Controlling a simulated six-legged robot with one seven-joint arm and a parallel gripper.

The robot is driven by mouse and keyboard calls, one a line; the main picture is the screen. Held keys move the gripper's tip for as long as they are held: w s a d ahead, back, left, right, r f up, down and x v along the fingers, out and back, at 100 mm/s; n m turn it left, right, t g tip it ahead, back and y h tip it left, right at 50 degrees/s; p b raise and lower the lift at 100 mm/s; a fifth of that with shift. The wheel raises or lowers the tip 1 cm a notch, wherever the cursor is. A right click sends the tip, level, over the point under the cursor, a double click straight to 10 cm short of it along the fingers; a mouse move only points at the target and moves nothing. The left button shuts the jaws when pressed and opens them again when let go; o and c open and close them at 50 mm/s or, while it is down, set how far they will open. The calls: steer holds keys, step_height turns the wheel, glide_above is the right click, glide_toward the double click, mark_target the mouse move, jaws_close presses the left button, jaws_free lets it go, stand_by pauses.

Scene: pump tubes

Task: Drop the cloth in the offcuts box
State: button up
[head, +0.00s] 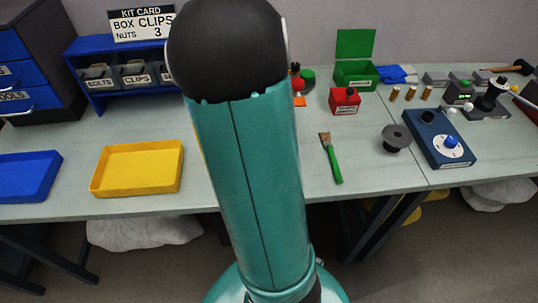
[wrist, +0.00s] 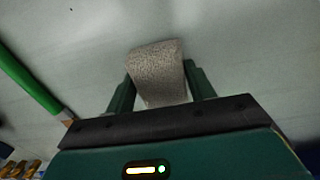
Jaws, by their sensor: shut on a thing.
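My gripper (wrist: 158,92) shows in the wrist view, with its two green fingers shut on a grey-brown, speckled piece that looks like the cloth (wrist: 158,70). The cloth is held between the fingertips above the pale bench top. In the head view my own arm hides the gripper and the cloth. I cannot tell which container is the offcuts box. A green box with a raised lid (head: 356,75) stands at the back of the bench, and its label is too small to read.
A yellow tray (head: 137,183) and a blue tray (head: 25,190) lie on the left. A green-handled brush (head: 335,166), a dark spool-shaped part (head: 396,140) and a blue block with a dial (head: 436,145) are on the right. A red box (head: 344,101) stands before the green box.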

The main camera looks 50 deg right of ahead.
steer(key=shift+f, duration=0.4)
steer(key=o, duration=1)
steer(key=shift+c, duration=0.2)
step_height(320, 180, up, 12)
steer(key=r, duration=0.1)
steer(key=w+a+r+n+t, duration=0.1)
steer(key=w+a+r+n, duration=0.1)
steer(key=a, duration=0.6)
steer(key=w+a+r+n+t, duration=0.2)
steer(key=w+a+r+n, duration=0.1)
steer(key=a, duration=0.6)
steer(key=shift+r, duration=0.55)
steer(key=shift+o, duration=0.4)
steer(key=s+a+r+n+t, duration=0.1)
steer(key=a+r+n, duration=0.1)
steer(key=a, duration=0.5)
steer(key=s+a+r+n+t, duration=0.1)
steer(key=s+a+n, duration=0.1)
steer(key=a, duration=0.4)
steer(key=shift+s+a+r+n+t, duration=0.2)
steer(key=shift+a+r+n+t, duration=0.1)
steer(key=shift+a+r+n, duration=0.1)
steer(key=shift+w+d, duration=0.1)
